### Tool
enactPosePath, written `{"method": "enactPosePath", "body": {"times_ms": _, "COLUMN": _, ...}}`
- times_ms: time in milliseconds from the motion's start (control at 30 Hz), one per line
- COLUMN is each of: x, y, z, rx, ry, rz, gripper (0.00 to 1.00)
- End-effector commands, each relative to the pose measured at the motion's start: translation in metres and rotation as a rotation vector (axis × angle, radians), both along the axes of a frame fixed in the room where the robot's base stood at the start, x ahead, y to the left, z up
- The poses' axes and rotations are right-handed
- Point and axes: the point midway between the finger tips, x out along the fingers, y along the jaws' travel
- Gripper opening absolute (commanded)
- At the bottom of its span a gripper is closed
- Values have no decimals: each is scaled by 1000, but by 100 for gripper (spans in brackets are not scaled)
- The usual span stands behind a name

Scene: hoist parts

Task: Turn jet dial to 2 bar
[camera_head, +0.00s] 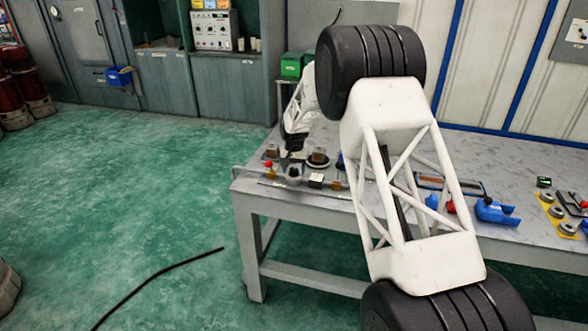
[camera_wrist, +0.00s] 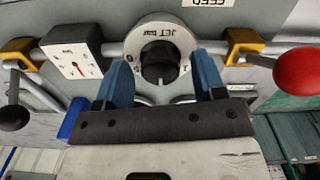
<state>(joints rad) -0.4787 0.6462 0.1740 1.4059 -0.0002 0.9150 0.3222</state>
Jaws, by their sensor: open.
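The jet dial (camera_wrist: 137,38) is a pale round plate lettered "JET bar", upside down in the wrist view, with a black knob (camera_wrist: 158,64) in its middle. My gripper (camera_wrist: 164,72) is open, with one blue finger on each side of the knob. I cannot tell whether the fingers touch it. The dial's scale is too small and partly covered to read. In the head view my gripper (camera_head: 294,143) is just above the black knob (camera_head: 293,173) near the bench's left end.
A white gauge (camera_wrist: 75,60) with a red needle sits beside the dial on a pipe. Yellow-mounted levers flank them, one with a red ball (camera_wrist: 301,71), one with a black ball (camera_wrist: 13,117). Blue and red parts (camera_head: 496,212) lie farther right on the grey bench (camera_head: 345,208).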

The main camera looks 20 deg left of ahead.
Motion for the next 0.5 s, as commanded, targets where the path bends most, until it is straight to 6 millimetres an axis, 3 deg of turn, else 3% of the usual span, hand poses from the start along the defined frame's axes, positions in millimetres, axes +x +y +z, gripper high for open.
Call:
{"method": "enactPosePath", "body": {"times_ms": 167, "x": 0, "y": 0, "z": 0, "rx": 0, "ry": 0, "rz": 0, "gripper": 62}}
{"method": "enactPosePath", "body": {"times_ms": 400, "x": 0, "y": 0, "z": 0, "rx": 0, "ry": 0, "rz": 0, "gripper": 25}}
{"method": "enactPosePath", "body": {"times_ms": 500, "x": 0, "y": 0, "z": 0, "rx": 0, "ry": 0, "rz": 0, "gripper": 14}}
